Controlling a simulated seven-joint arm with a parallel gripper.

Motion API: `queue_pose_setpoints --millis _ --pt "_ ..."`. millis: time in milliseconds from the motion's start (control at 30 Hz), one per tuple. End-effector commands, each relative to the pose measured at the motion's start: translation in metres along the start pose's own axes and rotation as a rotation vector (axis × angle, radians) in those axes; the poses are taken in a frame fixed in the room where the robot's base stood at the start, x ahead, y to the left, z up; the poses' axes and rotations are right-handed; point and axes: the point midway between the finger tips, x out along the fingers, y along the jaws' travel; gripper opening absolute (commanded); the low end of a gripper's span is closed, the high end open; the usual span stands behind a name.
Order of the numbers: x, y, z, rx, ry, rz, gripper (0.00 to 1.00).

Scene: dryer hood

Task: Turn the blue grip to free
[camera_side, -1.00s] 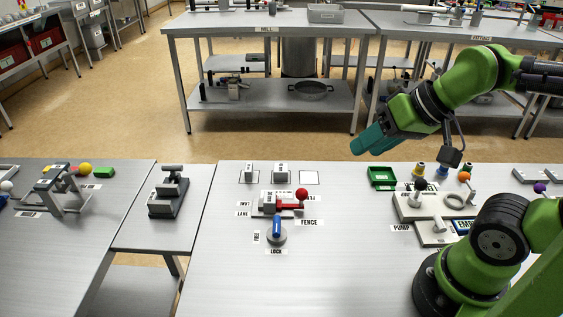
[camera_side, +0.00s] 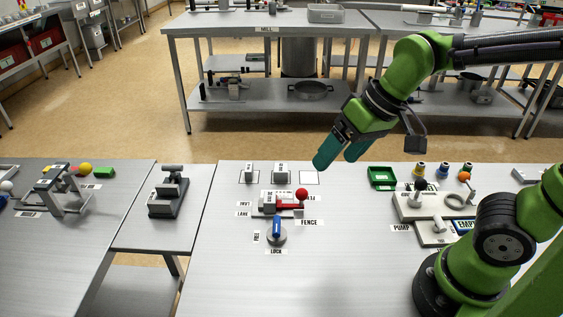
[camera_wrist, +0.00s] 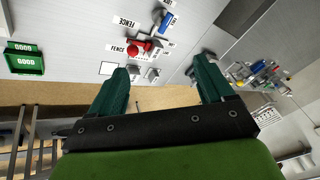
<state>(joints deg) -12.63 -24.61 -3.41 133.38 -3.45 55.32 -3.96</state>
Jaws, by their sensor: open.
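The blue grip (camera_side: 277,227) stands on a round grey base (camera_side: 277,239) on the steel table, just in front of the fence fixture. A label reading LOCK (camera_side: 276,252) lies in front of it and a FREE label (camera_side: 256,237) to its left. The grip points away from the LOCK label, roughly toward the fixture. In the wrist view the blue grip (camera_wrist: 166,20) is near the top edge. My gripper (camera_side: 333,158) is open and empty, in the air above the table's back edge, up and right of the grip. Its two teal fingers are spread in the wrist view (camera_wrist: 163,85).
The fence fixture with a red ball knob (camera_side: 302,194) sits right behind the grip. A green bin (camera_side: 382,176) and a pump fixture (camera_side: 436,204) are to the right. The table's front middle is clear.

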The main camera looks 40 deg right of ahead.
Motion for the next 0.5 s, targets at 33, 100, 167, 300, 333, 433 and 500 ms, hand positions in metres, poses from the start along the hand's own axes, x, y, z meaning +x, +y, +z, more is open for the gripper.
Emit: queue_pose_setpoints --millis 33,100,167,300,333,433,500 --pt "0.012 -0.011 -0.008 -0.075 -0.064 0.012 0.81" --pt "0.026 -0.024 -0.018 -0.19 -0.138 0.031 0.81" --pt "0.039 -0.034 -0.027 -0.296 -0.202 0.051 0.81" --pt "0.069 -0.056 -0.043 -0.545 -0.334 0.095 0.81" --pt "0.073 -0.059 -0.046 -0.593 -0.356 0.104 0.81" --pt "0.084 -0.068 -0.058 -0.743 -0.42 0.124 0.81" --pt "0.08 -0.068 -0.067 -0.811 -0.437 0.126 0.81"
